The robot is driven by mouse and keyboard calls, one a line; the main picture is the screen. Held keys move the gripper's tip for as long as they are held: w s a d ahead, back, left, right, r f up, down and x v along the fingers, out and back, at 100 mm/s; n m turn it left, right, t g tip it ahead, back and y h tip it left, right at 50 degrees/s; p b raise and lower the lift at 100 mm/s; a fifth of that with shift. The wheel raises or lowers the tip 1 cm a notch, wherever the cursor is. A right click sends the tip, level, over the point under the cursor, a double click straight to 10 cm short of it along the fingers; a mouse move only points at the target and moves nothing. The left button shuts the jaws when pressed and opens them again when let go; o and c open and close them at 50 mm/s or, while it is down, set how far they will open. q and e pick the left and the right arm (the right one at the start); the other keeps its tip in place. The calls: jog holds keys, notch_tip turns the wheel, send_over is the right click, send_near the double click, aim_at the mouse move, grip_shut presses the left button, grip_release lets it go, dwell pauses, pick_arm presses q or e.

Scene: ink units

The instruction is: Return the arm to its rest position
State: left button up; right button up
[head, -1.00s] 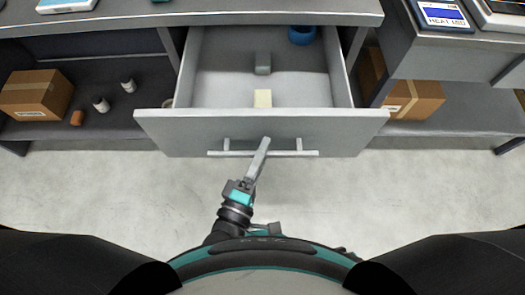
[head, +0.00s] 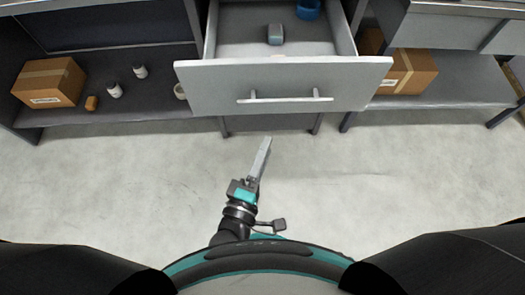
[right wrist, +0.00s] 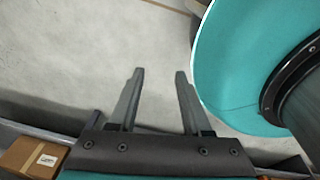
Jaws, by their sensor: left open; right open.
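My left gripper (head: 266,140) shows in the head view in front of the open drawer (head: 284,88). Its fingers point toward the drawer front, and it is clear of the bar handle (head: 285,97) with floor showing between. It is open and holds nothing that I can see. My right gripper (right wrist: 159,72) shows in the right wrist view with its two fingers apart and nothing between them, over bare floor. I cannot make out the right gripper in the head view.
The drawer holds a grey block (head: 275,35) and a blue round item (head: 308,9). Cardboard boxes (head: 49,82) (head: 402,71) sit on the lower shelves, with small bottles (head: 114,90) and an orange item (head: 91,103) at left. The floor (head: 350,185) in front is clear.

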jog(key=shift+w, duration=0.6)
jog(key=shift+r, duration=0.15)
